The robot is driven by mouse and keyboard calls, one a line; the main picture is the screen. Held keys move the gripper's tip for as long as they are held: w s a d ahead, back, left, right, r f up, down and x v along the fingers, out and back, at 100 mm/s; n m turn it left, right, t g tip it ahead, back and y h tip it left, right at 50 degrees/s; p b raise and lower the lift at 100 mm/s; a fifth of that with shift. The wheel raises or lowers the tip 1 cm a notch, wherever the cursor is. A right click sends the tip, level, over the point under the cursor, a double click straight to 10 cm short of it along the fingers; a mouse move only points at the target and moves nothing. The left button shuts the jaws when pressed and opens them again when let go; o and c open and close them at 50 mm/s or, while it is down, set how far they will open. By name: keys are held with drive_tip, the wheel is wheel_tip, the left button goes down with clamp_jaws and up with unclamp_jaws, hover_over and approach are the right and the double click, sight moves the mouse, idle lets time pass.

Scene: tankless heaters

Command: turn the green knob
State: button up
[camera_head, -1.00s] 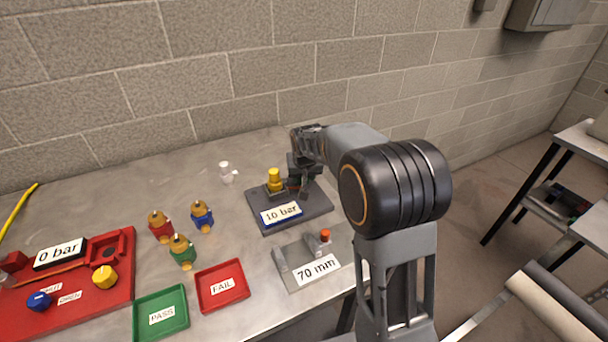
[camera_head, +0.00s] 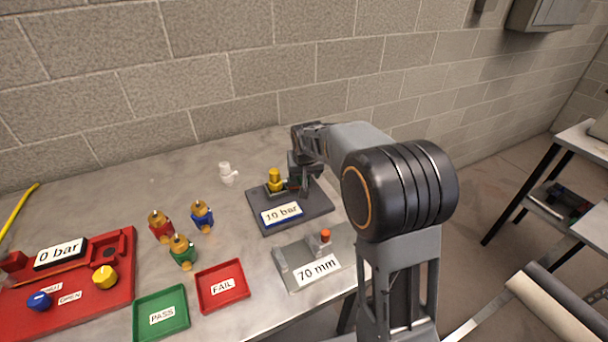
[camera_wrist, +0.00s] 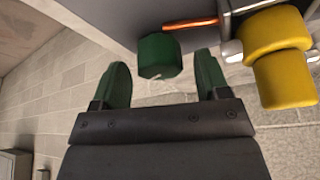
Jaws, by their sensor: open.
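The green knob (camera_wrist: 159,56) is a short dark green cylinder in the wrist view. It sits on the dark grey plate with the "10 bar" label. My gripper (camera_wrist: 165,78) is open, with green-padded fingers on either side of the knob's near end. I cannot tell whether either finger touches it; the left one shows a gap. In the head view my gripper (camera_head: 302,184) is at the back right of the dark plate (camera_head: 312,207), partly hidden by my arm. The knob is hardly visible there.
A yellow fitting (camera_head: 274,179) stands on the plate, left of my gripper; it also shows in the wrist view (camera_wrist: 283,72). A copper-coloured tube (camera_wrist: 190,24) runs near the knob. The "70 mm" block (camera_head: 315,262), a red tray (camera_head: 222,286) and a green tray (camera_head: 161,313) lie in front.

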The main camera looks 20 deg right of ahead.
drive_tip(key=v, duration=1.2)
drive_tip(key=shift+s+r, duration=0.15)
drive_tip(key=shift+r, duration=0.25)
drive_tip(key=shift+a, duration=0.1)
drive_tip(key=s+f+p, duration=0.2)
drive_tip(key=s, duration=0.8)
drive_tip(key=s+f+n+g+p, duration=0.1)
drive_tip(key=s+f+p, duration=0.1)
drive_tip(key=s, duration=0.9)
drive_tip(key=shift+s+d+f+y, duration=0.15)
drive_tip(key=shift+s+d+y, duration=0.1)
drive_tip(key=shift+y, duration=0.05)
drive_tip(key=shift+c, duration=0.4)
